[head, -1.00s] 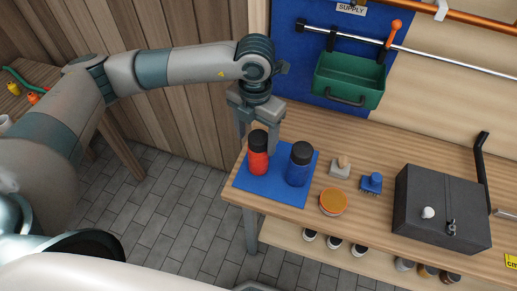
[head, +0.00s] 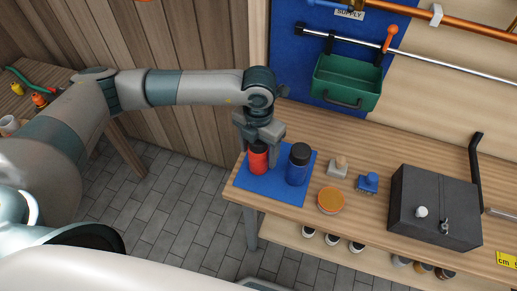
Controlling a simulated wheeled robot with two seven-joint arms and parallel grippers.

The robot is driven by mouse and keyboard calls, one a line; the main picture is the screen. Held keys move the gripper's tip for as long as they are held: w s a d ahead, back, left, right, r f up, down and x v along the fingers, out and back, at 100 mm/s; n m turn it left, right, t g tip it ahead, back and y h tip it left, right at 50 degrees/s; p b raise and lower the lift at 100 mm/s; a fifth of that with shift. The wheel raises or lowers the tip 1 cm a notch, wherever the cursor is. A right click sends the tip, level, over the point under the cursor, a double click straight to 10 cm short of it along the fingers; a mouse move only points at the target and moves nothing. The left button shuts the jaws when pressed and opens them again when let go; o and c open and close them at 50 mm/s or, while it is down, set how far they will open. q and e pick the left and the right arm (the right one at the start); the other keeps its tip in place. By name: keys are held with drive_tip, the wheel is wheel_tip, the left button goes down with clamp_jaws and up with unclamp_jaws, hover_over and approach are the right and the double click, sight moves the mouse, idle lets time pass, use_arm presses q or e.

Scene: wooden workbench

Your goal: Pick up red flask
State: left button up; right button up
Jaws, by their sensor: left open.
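The red flask (head: 258,161) with a dark cap stands upright on a blue mat (head: 250,185) at the left end of the workbench. My left gripper (head: 260,143) points down over the flask from above, its fingers on either side of the cap. It is open; whether a finger touches the flask cannot be told. The top of the cap is partly hidden by the gripper. A blue flask (head: 298,170) with a dark cap stands upright just right of the red one on the same mat. My right gripper is not in view.
Right of the mat are a round orange-topped tin (head: 330,200), a wooden-handled brush (head: 338,167), a blue-handled brush (head: 368,182) and a dark toolbox (head: 434,207). A green bin (head: 345,83) hangs from a rail behind. The bench's left edge is close to the mat.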

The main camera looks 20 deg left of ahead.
use_arm(q)
drive_tip(key=shift+f, duration=0.8)
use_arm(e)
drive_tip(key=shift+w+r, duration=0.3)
use_arm(q)
drive_tip(key=shift+c, duration=0.3)
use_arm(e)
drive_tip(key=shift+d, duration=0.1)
use_arm(q)
drive_tip(key=c, duration=1.3)
drive_tip(key=shift+w, duration=0.1)
